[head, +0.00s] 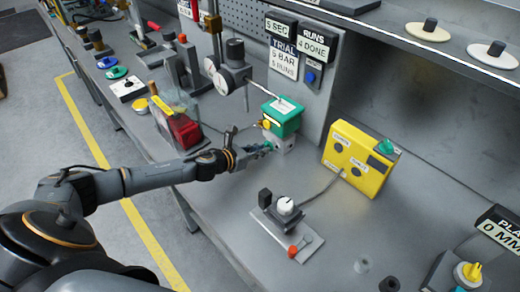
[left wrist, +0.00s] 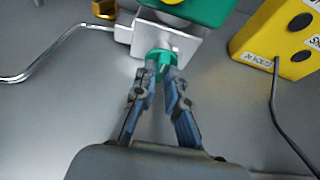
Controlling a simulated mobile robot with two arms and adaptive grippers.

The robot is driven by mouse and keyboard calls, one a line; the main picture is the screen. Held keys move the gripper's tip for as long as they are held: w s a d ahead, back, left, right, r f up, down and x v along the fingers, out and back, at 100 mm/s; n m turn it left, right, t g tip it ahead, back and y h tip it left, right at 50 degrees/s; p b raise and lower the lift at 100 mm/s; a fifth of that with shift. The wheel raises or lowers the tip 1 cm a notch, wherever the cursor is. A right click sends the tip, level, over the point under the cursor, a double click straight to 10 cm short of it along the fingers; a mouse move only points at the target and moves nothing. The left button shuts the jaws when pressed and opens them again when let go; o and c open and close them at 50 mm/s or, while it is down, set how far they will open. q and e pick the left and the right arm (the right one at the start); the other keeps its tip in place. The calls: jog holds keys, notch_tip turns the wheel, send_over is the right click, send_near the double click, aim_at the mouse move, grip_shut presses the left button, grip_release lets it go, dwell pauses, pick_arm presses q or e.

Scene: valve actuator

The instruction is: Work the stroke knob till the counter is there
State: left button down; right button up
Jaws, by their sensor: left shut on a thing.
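My left gripper (head: 264,149) is shut on a small green knob (left wrist: 160,57) at the front of the grey valve body (left wrist: 182,46). A green actuator box (head: 282,117) with a white label and a yellow-gold knob sits above that body. The RUNS counter (head: 314,42) on the upright panel reads "4 DONE". Beside it, a card (head: 284,57) reads "TRIAL 5 BAR 5 RUNS" and a sign (head: 279,29) reads "5 SEC". No readable label marks the held knob. My right gripper is not in view.
A yellow box (head: 360,158) with dark buttons and a green top knob stands right of the actuator. A display (head: 500,232) reads "0 MM" at lower right.

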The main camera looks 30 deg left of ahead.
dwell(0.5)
pick_arm(q)
jog(key=c, duration=1.4)
grip_release()
jog(key=v, duration=1)
jog(key=shift+s, duration=0.1)
jog(key=shift+v, duration=0.9)
jog(key=shift+a, duration=0.1)
